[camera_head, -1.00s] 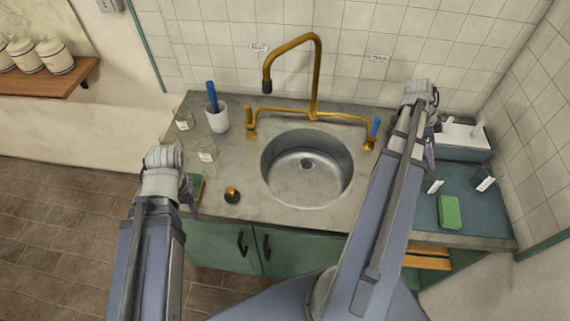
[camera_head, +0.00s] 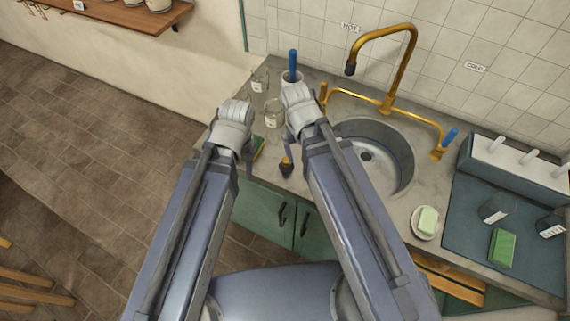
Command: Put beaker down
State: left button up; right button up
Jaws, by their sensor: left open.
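A clear glass beaker with a white label (camera_head: 274,113) stands upright on the grey counter, left of the sink. A second labelled glass (camera_head: 260,82) stands behind it. My left gripper (camera_head: 249,158) is open at the counter's front left edge, in front of the beakers; its fingers are mostly hidden by its wrist. I cannot tell whether the right one is open or shut. Neither gripper visibly holds a beaker.
A small dark, gold-topped object (camera_head: 286,168) is by the right gripper. The sink (camera_head: 400,160) has a brass tap (camera_head: 404,70). A soap dish (camera_head: 425,235) and a tray with green sponge (camera_head: 502,248) lie right.

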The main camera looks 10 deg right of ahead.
jog(key=s+a+n, duration=0.3)
jog(key=a+n, duration=0.1)
jog(key=a, duration=0.3)
jog(key=shift+y, duration=0.3)
jog(key=shift+s, duration=0.1)
jog(key=shift+f+b, duration=1)
jog(key=shift+f, duration=0.05)
